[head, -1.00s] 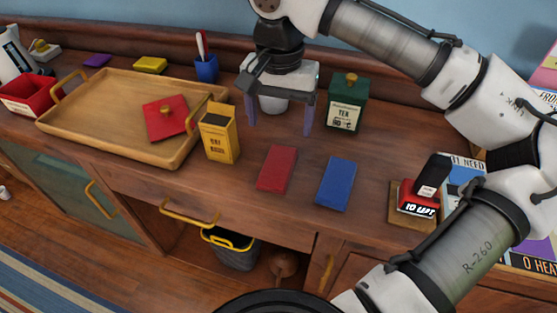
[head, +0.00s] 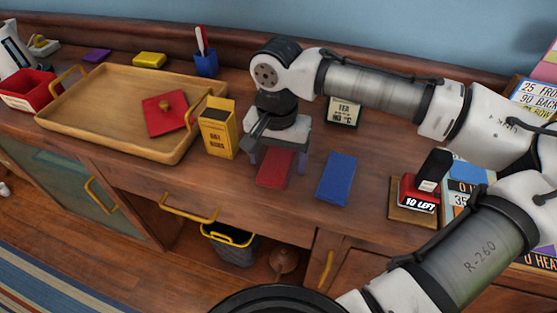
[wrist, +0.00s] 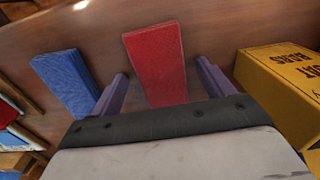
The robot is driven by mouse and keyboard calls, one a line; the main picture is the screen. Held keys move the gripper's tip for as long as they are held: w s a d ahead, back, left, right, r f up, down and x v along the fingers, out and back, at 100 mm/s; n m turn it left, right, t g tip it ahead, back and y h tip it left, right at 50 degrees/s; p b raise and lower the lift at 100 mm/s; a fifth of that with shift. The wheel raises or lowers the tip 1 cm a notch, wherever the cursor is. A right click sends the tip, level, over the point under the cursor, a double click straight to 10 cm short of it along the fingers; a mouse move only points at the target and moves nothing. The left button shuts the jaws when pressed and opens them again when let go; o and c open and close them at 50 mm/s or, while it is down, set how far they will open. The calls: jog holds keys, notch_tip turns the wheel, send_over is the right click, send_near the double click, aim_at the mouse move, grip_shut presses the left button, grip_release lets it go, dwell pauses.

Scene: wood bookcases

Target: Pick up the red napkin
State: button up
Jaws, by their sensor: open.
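The red napkin (head: 275,170) is a flat red rectangle lying on the wooden counter, right of the yellow box. In the wrist view the red napkin (wrist: 157,62) lies between and beyond the two purple fingers. My gripper (head: 278,164) is open and empty, right over the napkin, with its fingers on either side of it. In the wrist view my gripper (wrist: 160,82) shows its fingers spread wider than the napkin. I cannot tell whether the fingertips touch the counter. The gripper hides the napkin's far part in the head view.
A blue napkin (head: 337,178) lies just right of the gripper. A yellow box (head: 218,134) stands close on the left, beside a wooden tray (head: 95,138) with a red lidded piece (head: 165,115). A red stamp (head: 418,190) stands on the right. The drawer edge runs in front.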

jog(key=c, duration=1.1)
jog(key=shift+o, duration=0.2)
